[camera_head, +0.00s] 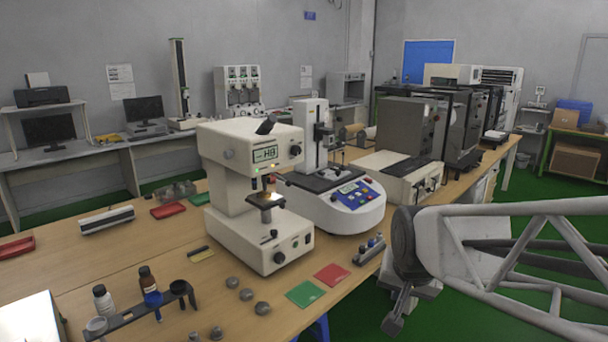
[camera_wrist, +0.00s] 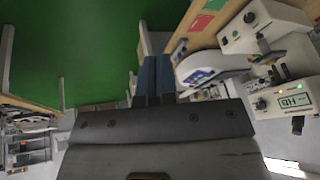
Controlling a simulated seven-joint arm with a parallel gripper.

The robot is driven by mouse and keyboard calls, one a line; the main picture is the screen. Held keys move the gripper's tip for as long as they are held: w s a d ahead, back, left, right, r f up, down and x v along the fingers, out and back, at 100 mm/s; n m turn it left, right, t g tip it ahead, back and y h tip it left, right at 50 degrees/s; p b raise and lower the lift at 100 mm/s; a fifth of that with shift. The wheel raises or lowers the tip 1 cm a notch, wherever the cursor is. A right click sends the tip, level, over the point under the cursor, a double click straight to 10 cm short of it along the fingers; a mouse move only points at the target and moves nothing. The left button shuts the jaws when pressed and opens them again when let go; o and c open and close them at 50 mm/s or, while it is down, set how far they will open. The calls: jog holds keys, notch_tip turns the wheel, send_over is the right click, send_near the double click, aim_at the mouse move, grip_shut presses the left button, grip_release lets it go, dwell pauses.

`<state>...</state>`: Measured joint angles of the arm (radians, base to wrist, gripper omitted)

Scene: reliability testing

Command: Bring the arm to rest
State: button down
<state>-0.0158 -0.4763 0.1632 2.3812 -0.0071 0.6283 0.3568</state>
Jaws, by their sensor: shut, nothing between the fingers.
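My arm (camera_head: 490,240) reaches in from the right in the head view, beside the right edge of the workbench and over the green floor. My gripper (camera_head: 393,322) hangs below the end of the arm, off the bench edge. In the wrist view my gripper (camera_wrist: 155,62) shows as two dark blue fingers side by side, shut with nothing between them. The fingers touch nothing that I can see.
The wooden bench (camera_head: 165,250) carries a hardness tester (camera_head: 235,160), a blue-and-white instrument (camera_head: 335,210), a green card (camera_head: 305,293), a red card (camera_head: 332,274) and a bottle rack (camera_head: 140,310). Green floor (camera_wrist: 80,60) is clear beside my fingers.

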jog(key=s+d+n+g, duration=0.1)
jog(key=s+n+g, duration=0.1)
jog(key=s, duration=1.2)
jog(key=shift+f+n+g, duration=0.3)
jog(key=shift+f+n, duration=0.05)
jog(key=shift+n, duration=0.45)
dwell(0.5)
